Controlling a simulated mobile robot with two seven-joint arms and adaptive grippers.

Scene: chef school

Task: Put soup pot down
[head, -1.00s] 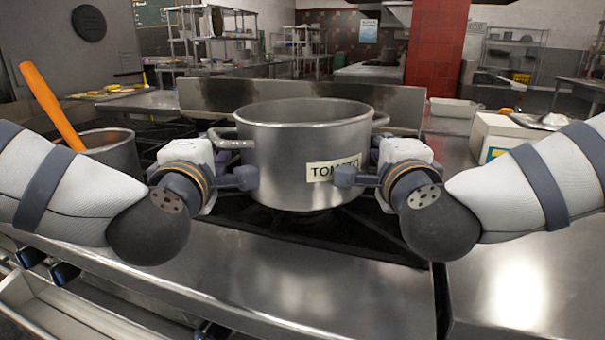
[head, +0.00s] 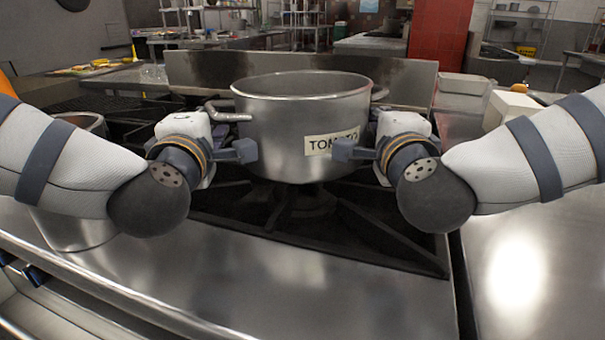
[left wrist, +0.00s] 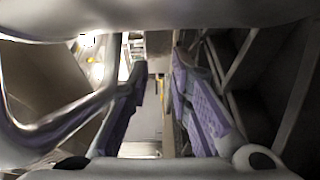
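The soup pot (head: 270,140) is a steel pot with a "TOMATO" label on its front. It is level between my two arms, over the black stove grate (head: 385,225); whether its base touches the grate is hard to tell. In the left wrist view, a curved metal handle (left wrist: 68,116) runs up beside one purple-padded finger, and the fingers stay apart. My right gripper (head: 347,149) is shut on the soup pot at the other side; its grip point is mostly hidden.
A second steel pot (head: 72,228) is at the left, partly behind my left arm. A steel backsplash (head: 210,75) stands behind the stove. The steel front ledge (head: 270,290) and right counter (head: 540,255) are clear nearby.

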